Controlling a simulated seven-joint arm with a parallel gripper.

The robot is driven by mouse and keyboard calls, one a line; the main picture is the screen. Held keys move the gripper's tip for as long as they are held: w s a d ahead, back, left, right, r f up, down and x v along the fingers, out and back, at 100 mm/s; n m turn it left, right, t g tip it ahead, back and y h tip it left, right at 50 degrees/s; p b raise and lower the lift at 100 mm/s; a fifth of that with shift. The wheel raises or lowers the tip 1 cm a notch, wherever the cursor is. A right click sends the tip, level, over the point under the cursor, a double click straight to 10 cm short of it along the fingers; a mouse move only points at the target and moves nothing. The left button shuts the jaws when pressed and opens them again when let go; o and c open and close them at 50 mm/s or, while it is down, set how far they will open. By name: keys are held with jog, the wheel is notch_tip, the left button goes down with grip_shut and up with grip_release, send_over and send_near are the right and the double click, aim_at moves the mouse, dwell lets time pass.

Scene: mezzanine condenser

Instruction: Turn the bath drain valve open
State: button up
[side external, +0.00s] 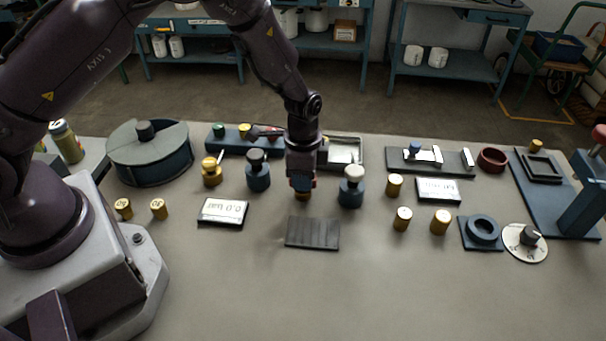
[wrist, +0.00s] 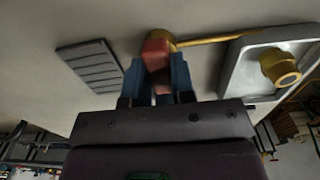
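The drain valve shows in the wrist view as a brass body (wrist: 160,36) with a red handle (wrist: 156,55). A thin brass pipe (wrist: 215,39) runs from it to the grey metal bath (wrist: 238,70). In the side view the bath (side external: 357,151) stands behind my gripper, partly hidden by it. My gripper (side external: 301,184) points down over the valve, which it mostly hides there. In the wrist view its blue fingers (wrist: 157,78) are on both sides of the red handle, with no clear gap between, so it looks shut on the handle.
A white-topped blue bottle (side external: 351,187) stands close right of my gripper, and a dark-topped one (side external: 258,172) to its left. A grey ribbed plate (side external: 312,234) lies in front; it also shows in the wrist view (wrist: 90,66). The front of the table is clear.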

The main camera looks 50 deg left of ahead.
grip_shut()
jog(key=shift+n, duration=0.3)
jog(key=n, duration=0.3)
jog(key=shift+n, duration=0.3)
jog(key=n, duration=0.4)
jog(key=shift+n, duration=0.3)
jog(key=n, duration=0.9)
jog(key=o, duration=0.8)
grip_release()
jog(key=shift+c, duration=0.2)
